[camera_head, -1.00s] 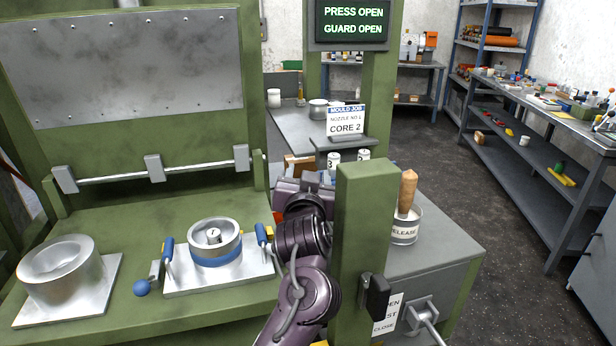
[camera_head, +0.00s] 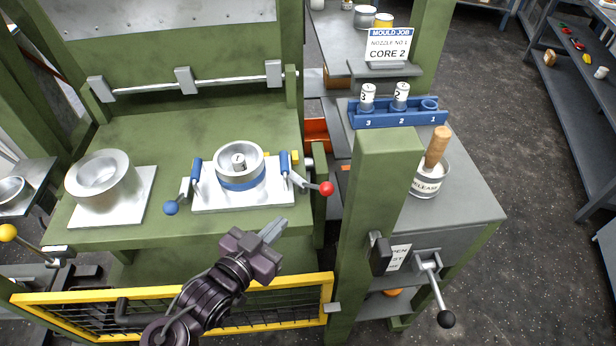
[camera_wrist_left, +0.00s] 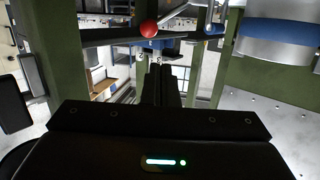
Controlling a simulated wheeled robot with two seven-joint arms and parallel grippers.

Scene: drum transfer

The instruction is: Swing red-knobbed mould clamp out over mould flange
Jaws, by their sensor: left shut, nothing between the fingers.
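The red knob (camera_head: 326,188) sits at the end of the short mould clamp lever (camera_head: 300,180), right of the mould. The lever points right, away from the mould. The mould (camera_head: 241,170) is a silver ring with a blue band on a pale flange plate (camera_head: 228,203) with two blue handles. My left gripper (camera_head: 274,230) is shut and empty in front of the plate, left of and nearer than the red knob. In the left wrist view the shut fingers (camera_wrist_left: 164,86) point toward the red knob (camera_wrist_left: 148,29), which is apart from them. My right gripper is not in view.
A blue-knobbed clamp (camera_head: 171,207) stands at the mould's left. A silver bowl-shaped part (camera_head: 98,176) sits farther left. A green post (camera_head: 375,220) stands right of the red knob. A yellow-framed mesh guard (camera_head: 285,302) lies below. A blue core rack (camera_head: 398,117) is behind the post.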

